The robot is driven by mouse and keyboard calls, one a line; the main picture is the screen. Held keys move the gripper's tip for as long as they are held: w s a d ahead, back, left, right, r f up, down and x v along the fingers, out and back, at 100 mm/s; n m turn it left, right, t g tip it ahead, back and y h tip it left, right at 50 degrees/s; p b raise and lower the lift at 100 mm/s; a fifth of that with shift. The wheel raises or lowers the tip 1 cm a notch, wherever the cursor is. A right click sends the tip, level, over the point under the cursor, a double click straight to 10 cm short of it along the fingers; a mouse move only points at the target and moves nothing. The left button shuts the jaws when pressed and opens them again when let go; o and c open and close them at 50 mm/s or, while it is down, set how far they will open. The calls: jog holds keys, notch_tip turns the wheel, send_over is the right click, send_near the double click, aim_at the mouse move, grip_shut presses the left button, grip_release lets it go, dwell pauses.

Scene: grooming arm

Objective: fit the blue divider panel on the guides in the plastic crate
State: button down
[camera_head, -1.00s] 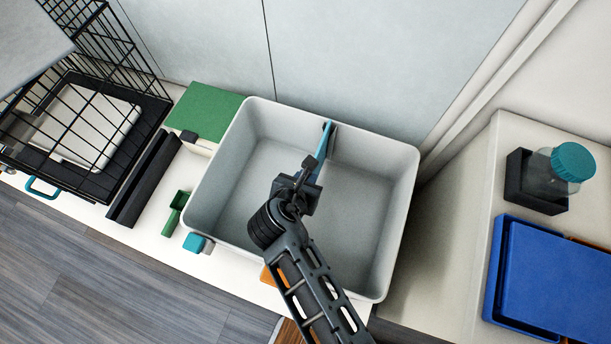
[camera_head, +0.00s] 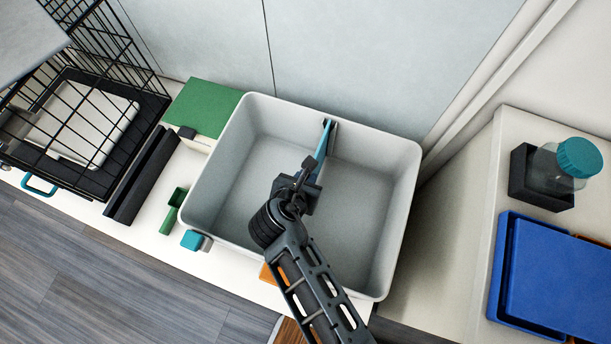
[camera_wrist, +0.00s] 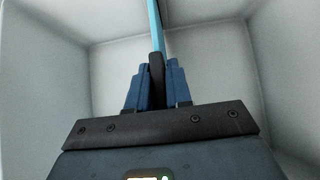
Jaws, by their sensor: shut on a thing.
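The light grey plastic crate (camera_head: 392,232) stands in the middle of the head view, open at the top. The blue divider panel (camera_head: 324,142) is seen nearly edge-on inside it, its far end at the middle of the crate's back wall, beside a dark guide (camera_head: 333,136). My gripper (camera_head: 304,180) is over the crate and shut on the panel. In the wrist view my gripper (camera_wrist: 157,80) holds a dark piece between its fingers, and the blue panel (camera_wrist: 154,25) runs away from it. My arm hides the near part of the panel and any guide there.
Left of the crate are a green-topped box (camera_head: 207,108), a green scoop (camera_head: 174,210), a teal block (camera_head: 193,240) and a black wire cage (camera_head: 75,125). On the right, a teal-lidded jar (camera_head: 575,160) and blue tray (camera_head: 550,280) stand on a counter.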

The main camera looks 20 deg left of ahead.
jog(key=shift+f+b, duration=0.7)
jog(key=shift+f, duration=0.4)
jog(key=c, duration=1)
grip_release()
jog(key=shift+o, duration=0.2)
jog(key=shift+f, duration=0.1)
jog(key=shift+p+v, duration=0.65)
jog(key=shift+v, duration=3.3)
jog(key=shift+d, duration=0.1)
jog(key=s+d+r+m+y, duration=0.1)
jog(key=s+d+m, duration=0.4)
jog(key=d+m, duration=0.35)
jog(key=s+d+m+y, duration=0.2)
jog(key=s+d+m, duration=0.3)
jog(key=d+m, duration=0.3)
jog(key=s+d+r+m+t+h, duration=0.1)
jog(key=s+d+r+m+t, duration=0.1)
jog(key=d+r+m, duration=0.3)
jog(key=s+d+r+m+t+h, duration=0.1)
jog(key=s+d+r+m+t, duration=0.1)
jog(key=s+d+r+m, duration=0.3)
jog(key=s+d+r+m+t+h, duration=0.1)
jog(key=s+d+r+m, duration=0.3)
jog(key=r+m, duration=0.6)
notch_tip(320, 180, up, 4)
jog(key=d, duration=0.2)
jog(key=shift+s+d+r+t, duration=0.2)
jog(key=shift+s+d+t, duration=0.1)
jog(key=shift+t, duration=0.1)
